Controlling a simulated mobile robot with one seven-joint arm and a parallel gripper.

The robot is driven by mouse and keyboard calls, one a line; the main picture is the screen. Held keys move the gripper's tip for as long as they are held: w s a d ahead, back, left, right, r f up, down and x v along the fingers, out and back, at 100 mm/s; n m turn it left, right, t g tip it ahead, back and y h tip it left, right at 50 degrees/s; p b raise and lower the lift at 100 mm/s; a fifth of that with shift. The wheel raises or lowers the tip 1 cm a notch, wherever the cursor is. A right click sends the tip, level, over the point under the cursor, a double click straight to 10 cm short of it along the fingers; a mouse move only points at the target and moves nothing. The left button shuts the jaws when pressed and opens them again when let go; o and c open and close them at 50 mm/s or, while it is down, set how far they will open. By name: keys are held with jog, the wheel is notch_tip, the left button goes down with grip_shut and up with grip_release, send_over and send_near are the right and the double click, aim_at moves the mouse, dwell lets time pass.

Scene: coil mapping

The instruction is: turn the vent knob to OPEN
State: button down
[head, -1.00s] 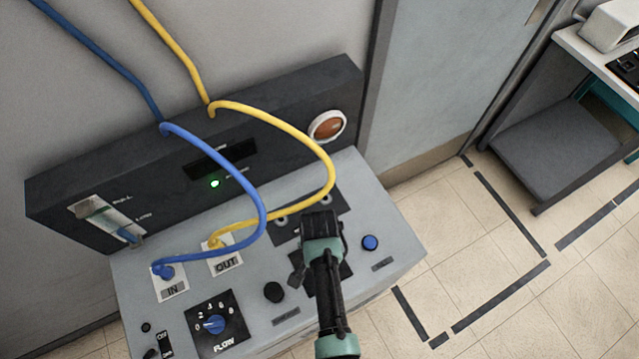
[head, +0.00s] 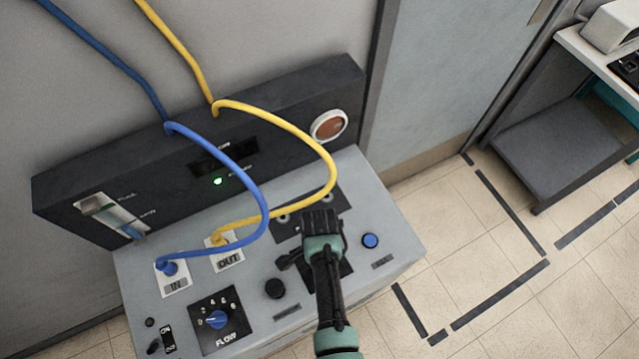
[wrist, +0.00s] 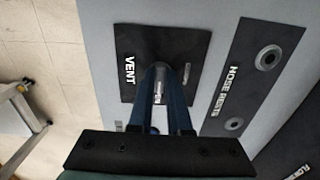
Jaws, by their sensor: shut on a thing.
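The vent plate is a dark square marked VENT on the sloped top of the grey console; it shows in the wrist view (wrist: 135,48) and partly behind my arm in the head view (head: 343,270). My gripper (wrist: 160,75) reaches down to the middle of this plate, its two blue fingers close together. It is shut on the vent knob (wrist: 159,93), of which only a pale metallic bit shows between the fingers. The fingers hide most of the knob and part of the lettering, so I cannot read its setting. In the head view my gripper (head: 320,222) covers the knob.
A dark hose rests plate (wrist: 255,75) lies beside the vent plate. A yellow hose (head: 325,160) and a blue hose (head: 258,190) loop over the console (head: 400,245), near my gripper. A blue button (head: 370,240), a black knob (head: 274,288) and the FLOW dial (head: 217,319) are close by.

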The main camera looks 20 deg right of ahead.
jog(key=shift+w+r, duration=0.1)
jog(key=c, duration=0.9)
grip_release()
jog(key=shift+o, duration=0.2)
notch_tip(320, 180, up, 13)
jog(key=shift+b, duration=0.35)
